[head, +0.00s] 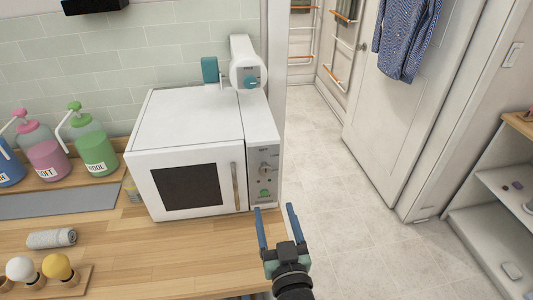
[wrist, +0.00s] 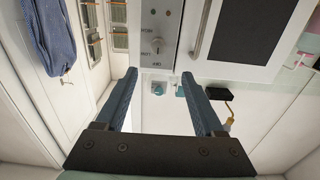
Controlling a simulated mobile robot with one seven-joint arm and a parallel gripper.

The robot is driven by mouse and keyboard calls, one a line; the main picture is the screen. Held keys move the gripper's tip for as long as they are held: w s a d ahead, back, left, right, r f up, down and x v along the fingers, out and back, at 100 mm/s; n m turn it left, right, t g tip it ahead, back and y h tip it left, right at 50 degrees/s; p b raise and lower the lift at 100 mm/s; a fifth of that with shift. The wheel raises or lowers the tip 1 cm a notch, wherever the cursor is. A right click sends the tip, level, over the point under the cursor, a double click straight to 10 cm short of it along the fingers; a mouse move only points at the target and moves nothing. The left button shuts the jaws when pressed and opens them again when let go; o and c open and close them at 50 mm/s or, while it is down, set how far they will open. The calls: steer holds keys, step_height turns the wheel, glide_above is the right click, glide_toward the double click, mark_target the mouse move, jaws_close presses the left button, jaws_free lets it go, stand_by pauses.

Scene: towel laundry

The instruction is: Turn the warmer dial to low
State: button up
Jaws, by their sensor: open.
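The warmer is a white box (head: 185,120) with a dark door window and a bar handle, standing on the wooden counter. Its control panel is a narrow strip at the right of the front, with the warmer dial (head: 265,168) above a green button (head: 264,194). In the wrist view, which is upside down, the dial (wrist: 157,45) is a small grey knob with tiny marks around it; its setting is too small to read surely. My gripper (head: 274,209) is open and empty, in front of the panel and apart from the dial. Its fingers (wrist: 158,72) straddle the dial's line.
Soap pump bottles (head: 95,150) stand left of the warmer. A white device with a teal knob (head: 248,65) is behind the warmer. Open floor (head: 340,200) lies to the right.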

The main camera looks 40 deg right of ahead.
mark_target(266, 171)
steer(key=b+x, duration=0.3)
steer(key=x, duration=0.9)
steer(key=shift+w+d, duration=0.2)
steer(key=shift+d, duration=0.2)
jaws_close()
